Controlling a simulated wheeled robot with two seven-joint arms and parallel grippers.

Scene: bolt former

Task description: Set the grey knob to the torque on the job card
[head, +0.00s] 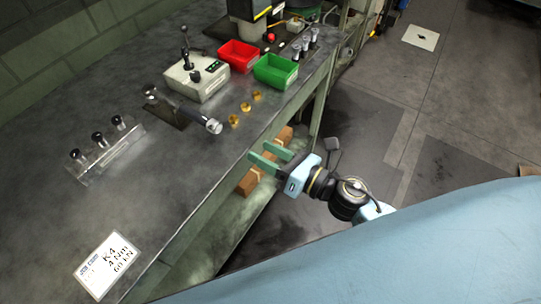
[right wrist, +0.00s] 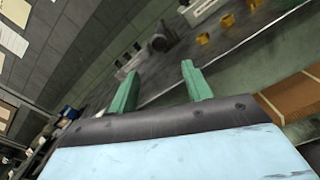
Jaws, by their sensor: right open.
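The job card (head: 106,266) lies on the near left of the bench and reads K4, 4 Nm, 60 kN. A dark cylindrical tool (head: 187,109) with a pale grey, knob-like end (head: 213,126) lies on a dark mat at mid-bench. I cannot tell for sure that this end is the grey knob, nor read any scale on it. My right gripper (head: 258,151) has green fingers, is open and empty, and is apart from the tool, by the bench's front edge. Its fingers also show in the right wrist view (right wrist: 160,70). My left gripper is out of view.
A pale control box (head: 196,81) with a lever stands behind the tool. Red (head: 239,56) and green (head: 276,71) bins stand to the right. Several brass pieces (head: 246,107) lie near the edge. A clear rack (head: 107,151) with dark-topped pieces stands left. The bench between card and tool is clear.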

